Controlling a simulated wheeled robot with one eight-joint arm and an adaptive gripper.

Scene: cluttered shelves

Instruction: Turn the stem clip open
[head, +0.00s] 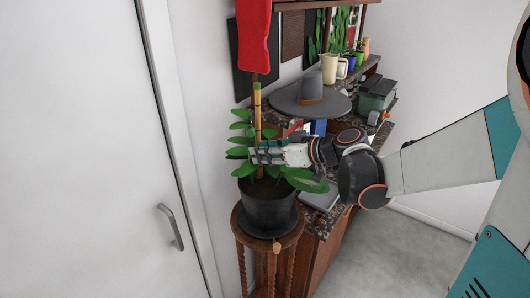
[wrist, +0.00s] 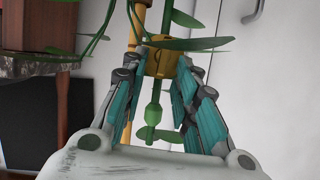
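A yellow-orange stem clip (wrist: 162,62) sits around the green plant stem (wrist: 154,112) in the wrist view, beside the tan stake (wrist: 142,18). My gripper (wrist: 162,70) has its two teal-padded fingers apart, one on each side of the clip. The fingertips are close to the clip; contact is not clear. A leaf (wrist: 190,44) crosses just above and partly covers it. In the head view, my gripper (head: 257,156) is at the bamboo stake (head: 257,112) of the potted plant (head: 268,207), above the pot. I cannot make out the clip there.
The pot stands on a round wooden plant stand (head: 264,237), near a white door (head: 90,150) with a handle (head: 170,227). A red cloth item (head: 253,35) hangs above the stake. A cluttered shelf with a grey hat (head: 310,95) and a cream jug (head: 328,68) is behind.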

